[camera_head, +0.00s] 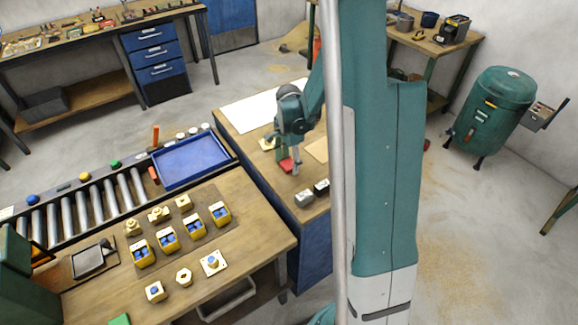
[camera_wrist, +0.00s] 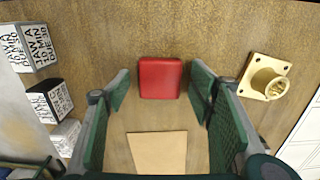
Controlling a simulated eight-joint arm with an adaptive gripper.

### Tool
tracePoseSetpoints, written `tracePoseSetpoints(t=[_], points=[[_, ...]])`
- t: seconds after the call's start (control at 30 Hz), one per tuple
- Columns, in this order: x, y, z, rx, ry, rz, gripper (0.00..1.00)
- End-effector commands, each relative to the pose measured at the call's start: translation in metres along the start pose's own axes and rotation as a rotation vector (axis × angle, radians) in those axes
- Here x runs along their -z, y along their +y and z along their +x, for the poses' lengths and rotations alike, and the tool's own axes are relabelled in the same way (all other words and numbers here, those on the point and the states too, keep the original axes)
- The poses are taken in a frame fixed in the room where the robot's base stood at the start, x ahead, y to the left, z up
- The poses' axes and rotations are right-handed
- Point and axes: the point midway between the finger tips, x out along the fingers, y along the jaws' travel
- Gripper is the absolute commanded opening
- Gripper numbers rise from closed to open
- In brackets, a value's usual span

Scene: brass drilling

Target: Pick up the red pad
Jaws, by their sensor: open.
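The red pad (camera_wrist: 160,78) is a small square block lying flat on the wooden table, at the upper middle of the wrist view. In the head view the red pad (camera_head: 286,166) shows partly, just below my gripper (camera_head: 287,158). In the wrist view my gripper (camera_wrist: 160,98) is open, with its green fingers on the left and right of the pad. The fingers look apart from the pad, with bare table showing on both sides. How high the fingertips are above the table is hard to tell.
A brass flanged part (camera_wrist: 264,77) sits right of the right finger. Labelled blocks (camera_wrist: 48,100) stand at the left. A tan sheet (camera_wrist: 157,152) lies below the pad. In the head view, a blue tray (camera_head: 190,160) is left of the table.

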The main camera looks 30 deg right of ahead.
Motion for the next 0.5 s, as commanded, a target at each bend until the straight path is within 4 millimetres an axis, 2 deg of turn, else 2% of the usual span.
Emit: tracePoseSetpoints(t=[0.03, 0.23, 0.5], points=[[0.0000, 0.0000, 0.0000, 0.000, 0.000, 0.000, 0.50], [0.0000, 0.0000, -0.0001, 0.000, 0.000, 0.000, 0.24], [0.0000, 0.0000, -0.0002, 0.000, 0.000, 0.000, 0.24]])
